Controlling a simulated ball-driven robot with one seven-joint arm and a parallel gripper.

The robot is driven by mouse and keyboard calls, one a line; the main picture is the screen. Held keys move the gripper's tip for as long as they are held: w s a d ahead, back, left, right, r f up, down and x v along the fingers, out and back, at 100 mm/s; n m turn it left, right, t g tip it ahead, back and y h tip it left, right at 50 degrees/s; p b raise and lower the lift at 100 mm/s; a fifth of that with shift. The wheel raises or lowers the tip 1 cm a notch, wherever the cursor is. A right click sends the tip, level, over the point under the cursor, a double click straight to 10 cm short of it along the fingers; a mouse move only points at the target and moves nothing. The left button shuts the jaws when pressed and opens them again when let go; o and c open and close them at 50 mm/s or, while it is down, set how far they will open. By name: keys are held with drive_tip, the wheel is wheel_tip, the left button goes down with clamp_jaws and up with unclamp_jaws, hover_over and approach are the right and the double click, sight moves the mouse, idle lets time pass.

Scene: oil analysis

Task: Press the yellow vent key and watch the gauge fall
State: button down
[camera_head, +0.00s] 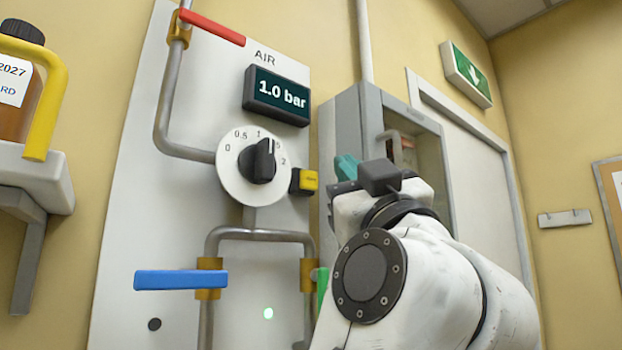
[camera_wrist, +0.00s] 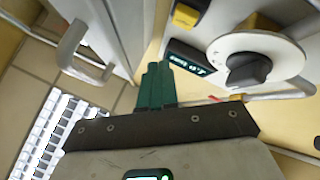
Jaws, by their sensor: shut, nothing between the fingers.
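The yellow vent key (camera_head: 308,181) sits on a small black housing at the lower right of the white dial (camera_head: 232,166). The gauge (camera_head: 277,96) is a dark display above the dial and reads 1.0 bar. It also shows in the wrist view (camera_wrist: 187,60), partly behind my fingers. My gripper (camera_head: 346,167) is right of the key in the head view, apart from it in the picture. Its teal fingers (camera_wrist: 158,85) are shut and empty.
Pipes with a red handle (camera_head: 212,27), a blue handle (camera_head: 181,280) and a green handle (camera_head: 322,290) surround the dial. A shelf (camera_head: 35,175) with a bottle is at left.

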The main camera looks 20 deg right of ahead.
drive_tip(key=shift+w+a, duration=0.3)
drive_tip(key=shift+w, duration=0.65)
drive_tip(key=shift+w+a, duration=0.3)
drive_tip(key=shift+w, duration=0.6)
drive_tip(key=shift+w, duration=0.1)
idle(0.6)
drive_tip(key=shift+w+a, duration=0.1)
drive_tip(key=shift+w, duration=0.15)
drive_tip(key=shift+w+a+p, duration=0.2)
drive_tip(key=shift+w+p, duration=0.15)
drive_tip(key=shift+w, duration=0.15)
idle(0.9)
drive_tip(key=shift+s, duration=0.1)
drive_tip(key=shift+s+d, duration=0.3)
drive_tip(key=shift+s, duration=0.5)
drive_tip(key=s, duration=0.1)
drive_tip(key=s+d, duration=0.1)
drive_tip(key=s, duration=0.2)
drive_tip(key=shift+s+d+b, duration=0.3)
drive_tip(key=shift+s+b, duration=0.05)
drive_tip(key=shift+s, duration=0.05)
